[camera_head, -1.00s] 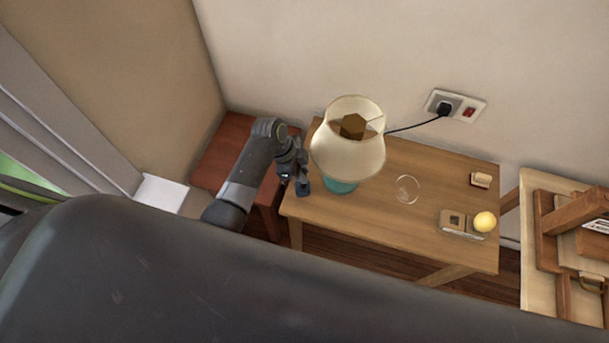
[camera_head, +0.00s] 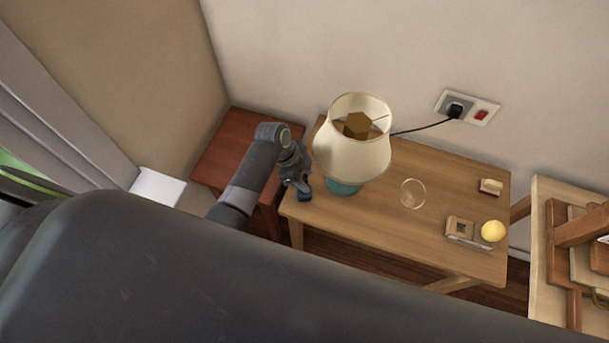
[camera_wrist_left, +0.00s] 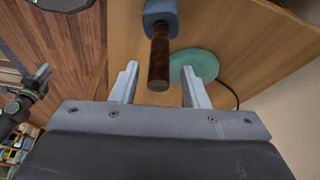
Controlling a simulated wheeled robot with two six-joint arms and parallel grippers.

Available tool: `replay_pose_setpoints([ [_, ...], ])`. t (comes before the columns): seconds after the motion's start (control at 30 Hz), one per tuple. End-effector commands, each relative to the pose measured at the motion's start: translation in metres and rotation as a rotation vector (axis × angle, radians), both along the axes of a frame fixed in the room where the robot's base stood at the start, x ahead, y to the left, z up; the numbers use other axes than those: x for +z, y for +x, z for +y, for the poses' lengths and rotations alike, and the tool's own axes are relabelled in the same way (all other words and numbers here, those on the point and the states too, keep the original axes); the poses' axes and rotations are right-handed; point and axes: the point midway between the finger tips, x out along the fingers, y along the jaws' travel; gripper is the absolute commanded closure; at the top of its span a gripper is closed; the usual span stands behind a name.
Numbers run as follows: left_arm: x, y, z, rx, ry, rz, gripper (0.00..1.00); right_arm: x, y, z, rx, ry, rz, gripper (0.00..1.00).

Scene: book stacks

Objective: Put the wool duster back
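What looks like the wool duster shows in the left wrist view, with a dark brown handle (camera_wrist_left: 159,62) and a blue-grey head (camera_wrist_left: 160,16). The handle end points toward my left gripper (camera_wrist_left: 160,90). The gripper is open, and the handle appears between its two fingers with clear gaps on both sides. I cannot tell how far in front of the fingers it lies. In the head view my left gripper (camera_head: 303,191) is at the left end of the wooden table (camera_head: 390,225), beside the lamp. I cannot make out the duster there.
A lamp with a cream shade (camera_head: 350,150) and teal base (camera_head: 343,188) stands close beside the gripper. A clear glass (camera_head: 412,193), a yellow ball (camera_head: 492,231) and small blocks are farther right. A reddish side table (camera_head: 222,150) stands left. A wall socket (camera_head: 467,108) holds the lamp's plug.

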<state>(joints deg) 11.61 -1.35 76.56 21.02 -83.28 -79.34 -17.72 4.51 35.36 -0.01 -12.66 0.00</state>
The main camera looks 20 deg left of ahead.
Motion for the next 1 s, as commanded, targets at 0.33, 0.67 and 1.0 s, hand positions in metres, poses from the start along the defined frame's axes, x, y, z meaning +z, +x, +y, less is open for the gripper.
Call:
replay_pose_setpoints([
  [0.33, 0.013, 0.000, 0.004, 0.001, 0.000, -0.003, 0.59, 0.001, 0.009, 0.004, 0.001, 0.005, -0.013, 0.64],
  [0.67, 0.065, -0.003, 0.026, 0.000, 0.002, -0.005, 0.59, -0.004, 0.010, -0.001, 0.003, -0.001, -0.015, 0.64],
  [1.0, 0.109, -0.006, 0.044, 0.001, 0.000, -0.003, 0.59, -0.008, 0.010, -0.002, 0.004, -0.003, -0.015, 0.64],
])
